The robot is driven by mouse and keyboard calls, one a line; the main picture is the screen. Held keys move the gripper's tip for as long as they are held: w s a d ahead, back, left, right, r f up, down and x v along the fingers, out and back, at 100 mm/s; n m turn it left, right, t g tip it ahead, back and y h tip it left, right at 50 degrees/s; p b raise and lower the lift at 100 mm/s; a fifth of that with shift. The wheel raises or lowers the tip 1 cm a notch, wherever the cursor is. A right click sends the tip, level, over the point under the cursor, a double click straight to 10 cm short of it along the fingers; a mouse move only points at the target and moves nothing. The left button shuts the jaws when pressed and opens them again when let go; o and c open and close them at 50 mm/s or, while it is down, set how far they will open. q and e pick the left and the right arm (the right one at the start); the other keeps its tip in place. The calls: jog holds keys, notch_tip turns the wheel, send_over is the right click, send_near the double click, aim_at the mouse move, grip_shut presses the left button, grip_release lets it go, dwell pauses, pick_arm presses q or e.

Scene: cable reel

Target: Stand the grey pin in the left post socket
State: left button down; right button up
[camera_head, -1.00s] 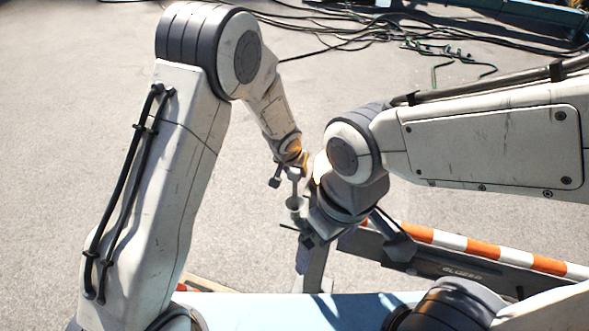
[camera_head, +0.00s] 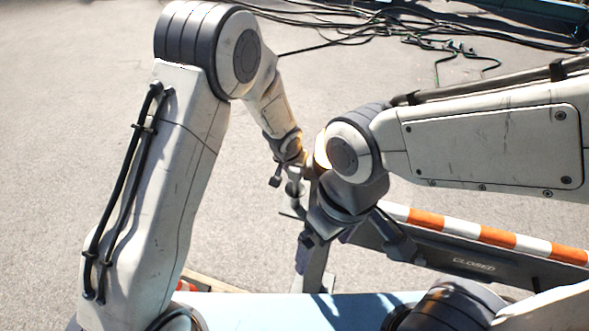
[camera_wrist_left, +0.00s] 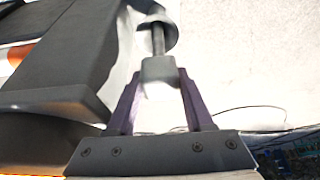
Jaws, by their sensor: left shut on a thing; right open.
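My left gripper (camera_head: 291,177) is above the light grey cup-shaped socket (camera_head: 294,188) near the centre of the head view. In the left wrist view my left gripper (camera_wrist_left: 161,85) is shut on the head of the grey pin (camera_wrist_left: 158,42). The pin's dark rod runs away from the fingers to the rounded socket (camera_wrist_left: 168,29). I cannot tell how far its tip is inside. My right gripper (camera_head: 354,242) is open and lower right of the socket, with its fingers apart. My right wrist hides part of the area behind it.
An orange-and-white striped barrier (camera_head: 483,235) with a dark board runs right behind my right gripper. A grey upright (camera_head: 315,270) stands below the socket. Cables (camera_head: 360,22) lie on the far ground. The pavement at left is clear.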

pick_arm(q)
jog(key=shift+f, duration=0.2)
jog(key=shift+c, duration=1)
grip_release()
jog(key=p+v, duration=0.2)
jog(key=v, duration=0.8)
jog(key=shift+r, duration=0.25)
jog(key=shift+a, duration=0.1)
